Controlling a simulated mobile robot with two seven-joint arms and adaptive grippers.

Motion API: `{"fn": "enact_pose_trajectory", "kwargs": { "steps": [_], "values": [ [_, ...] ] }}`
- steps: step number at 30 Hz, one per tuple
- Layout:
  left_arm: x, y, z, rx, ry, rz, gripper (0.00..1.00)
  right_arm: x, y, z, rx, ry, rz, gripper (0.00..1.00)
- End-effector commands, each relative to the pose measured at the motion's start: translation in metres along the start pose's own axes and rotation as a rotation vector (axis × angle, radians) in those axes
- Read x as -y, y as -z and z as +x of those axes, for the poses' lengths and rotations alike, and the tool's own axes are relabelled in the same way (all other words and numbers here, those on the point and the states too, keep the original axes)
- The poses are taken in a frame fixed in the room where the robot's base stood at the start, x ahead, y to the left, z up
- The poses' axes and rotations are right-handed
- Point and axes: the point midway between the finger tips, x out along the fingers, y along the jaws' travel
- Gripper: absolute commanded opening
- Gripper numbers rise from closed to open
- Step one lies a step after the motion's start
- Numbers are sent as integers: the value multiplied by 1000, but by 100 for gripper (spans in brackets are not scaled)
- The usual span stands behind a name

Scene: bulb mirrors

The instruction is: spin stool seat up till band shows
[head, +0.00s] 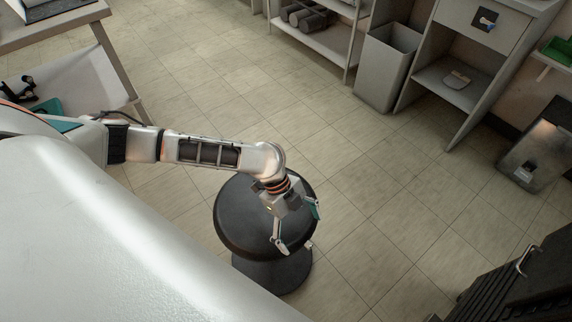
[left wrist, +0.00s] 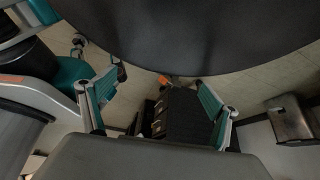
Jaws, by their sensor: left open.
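The stool has a round dark seat (head: 235,215) on a dark flared base (head: 280,275), standing upright on the tiled floor. No coloured band is discernible on it in the head view. My left gripper (head: 298,229) is open at the seat's right side, its fingers apart and pointing down near the rim. In the left wrist view the seat (left wrist: 200,35) fills the top, and the open left gripper (left wrist: 165,90) shows below its edge. I cannot tell whether the fingers touch the seat. A small orange patch shows below the rim there; what it belongs to is unclear. My right gripper is out of view.
A grey bin (head: 388,70) stands by a shelf unit (head: 325,45) and a cabinet (head: 490,25) at the back. A dark ribbed case with a handle (head: 525,285) is at lower right. A table (head: 75,20) is at upper left. Floor around the stool is mostly clear.

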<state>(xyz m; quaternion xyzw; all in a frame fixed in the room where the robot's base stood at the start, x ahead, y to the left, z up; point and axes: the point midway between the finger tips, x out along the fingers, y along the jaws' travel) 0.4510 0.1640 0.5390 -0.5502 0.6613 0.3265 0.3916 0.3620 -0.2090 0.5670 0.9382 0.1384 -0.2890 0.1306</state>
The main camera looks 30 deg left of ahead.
Motion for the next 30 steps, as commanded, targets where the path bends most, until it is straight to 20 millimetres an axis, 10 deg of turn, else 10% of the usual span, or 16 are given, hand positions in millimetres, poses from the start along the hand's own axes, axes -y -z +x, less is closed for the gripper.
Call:
{"fn": "enact_pose_trajectory", "kwargs": {
  "steps": [15,30],
  "values": [
    [-2,-2,61,-1,-6,-3,89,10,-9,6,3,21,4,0],
    [1,0,65,0,1,0,89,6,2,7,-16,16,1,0]
  ]
}}
